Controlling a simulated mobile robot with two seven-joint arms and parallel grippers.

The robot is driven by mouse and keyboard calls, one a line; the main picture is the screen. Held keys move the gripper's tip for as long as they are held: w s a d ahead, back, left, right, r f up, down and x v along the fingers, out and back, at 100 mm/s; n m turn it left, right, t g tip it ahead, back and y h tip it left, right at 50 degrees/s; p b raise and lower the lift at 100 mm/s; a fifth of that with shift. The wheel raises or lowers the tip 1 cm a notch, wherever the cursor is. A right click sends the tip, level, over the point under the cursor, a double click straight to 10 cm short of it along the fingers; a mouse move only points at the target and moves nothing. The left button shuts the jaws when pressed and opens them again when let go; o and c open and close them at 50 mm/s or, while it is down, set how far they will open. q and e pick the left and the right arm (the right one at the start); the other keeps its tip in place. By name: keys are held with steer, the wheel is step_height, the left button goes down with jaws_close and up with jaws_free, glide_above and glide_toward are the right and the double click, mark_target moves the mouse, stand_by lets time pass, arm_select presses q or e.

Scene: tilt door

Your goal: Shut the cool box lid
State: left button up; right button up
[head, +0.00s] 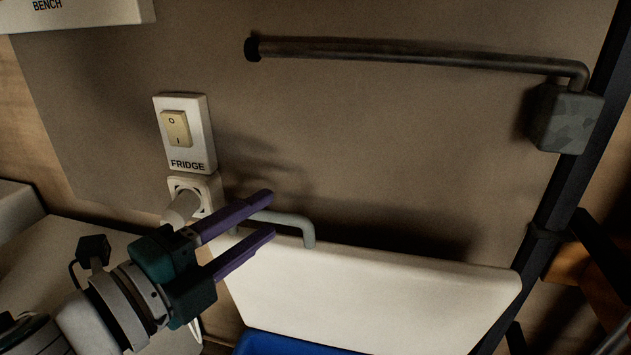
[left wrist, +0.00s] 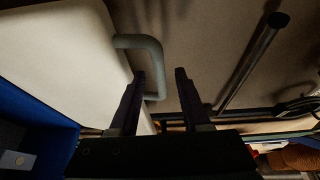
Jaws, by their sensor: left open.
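The cool box lid (head: 370,295) is a white panel standing raised and tilted up near the wall in the head view. It also fills the upper left of the left wrist view (left wrist: 60,50). A grey bent handle (head: 295,219) sticks out at the lid's upper left edge. The blue cool box body (head: 285,345) shows only partly below the lid. My left gripper (head: 268,213), with purple fingers, is open at the handle. In the left wrist view the handle's bar (left wrist: 154,60) appears between the fingertips; contact cannot be told. My right gripper is not in view.
A fridge switch (head: 177,128) and a socket with a plug (head: 185,205) are on the wall just above and left of my left gripper. A metal rail (head: 420,53) runs across the wall above the lid. A dark post (head: 565,190) stands at the right.

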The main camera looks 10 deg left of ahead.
arm_select(q)
steer(key=shift+x, duration=1.05)
steer(key=shift+c, duration=0.3)
jaws_close()
stand_by(0.3)
